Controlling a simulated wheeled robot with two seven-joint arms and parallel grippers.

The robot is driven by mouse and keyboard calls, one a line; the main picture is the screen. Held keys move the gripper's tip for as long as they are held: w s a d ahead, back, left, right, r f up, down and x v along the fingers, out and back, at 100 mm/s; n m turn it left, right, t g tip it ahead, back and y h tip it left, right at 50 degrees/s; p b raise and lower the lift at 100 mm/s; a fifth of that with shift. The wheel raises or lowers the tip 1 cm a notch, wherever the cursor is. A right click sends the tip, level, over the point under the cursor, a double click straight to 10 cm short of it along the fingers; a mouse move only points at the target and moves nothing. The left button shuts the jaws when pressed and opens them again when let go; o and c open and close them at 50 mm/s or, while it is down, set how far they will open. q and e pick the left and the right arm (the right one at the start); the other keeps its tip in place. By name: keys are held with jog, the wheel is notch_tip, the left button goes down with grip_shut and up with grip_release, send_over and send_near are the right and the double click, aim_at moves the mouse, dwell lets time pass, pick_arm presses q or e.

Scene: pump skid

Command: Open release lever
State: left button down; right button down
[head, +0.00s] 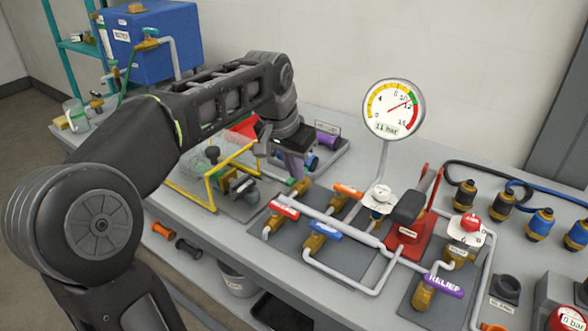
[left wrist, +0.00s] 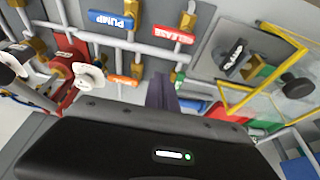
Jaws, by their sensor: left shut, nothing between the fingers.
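The release lever is a red handle with white lettering (head: 284,209) on the left of the pipework panel. In the left wrist view the red handle (left wrist: 170,34) reads RELEASE and lies across its pipe. My left gripper (head: 294,168) is shut and empty, pointing down behind the lever in the head view. Its fingers (left wrist: 162,92) also show in the left wrist view, below the lever in the picture and apart from it. My right gripper is not in view.
A blue PUMP handle (head: 327,232) is beside the release lever, with an orange handle (head: 348,190) behind. A purple RELIEF handle (head: 443,286) is at right. A gauge (head: 393,109) stands behind. A yellow-framed clear guard (head: 210,187) is left of my gripper.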

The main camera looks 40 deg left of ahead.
aim_at(284, 212)
pick_arm(q)
jog(key=x, duration=0.8)
jog(key=shift+s, duration=0.1)
jog(key=shift+s+r, duration=0.1)
jog(key=shift+s, duration=1.8)
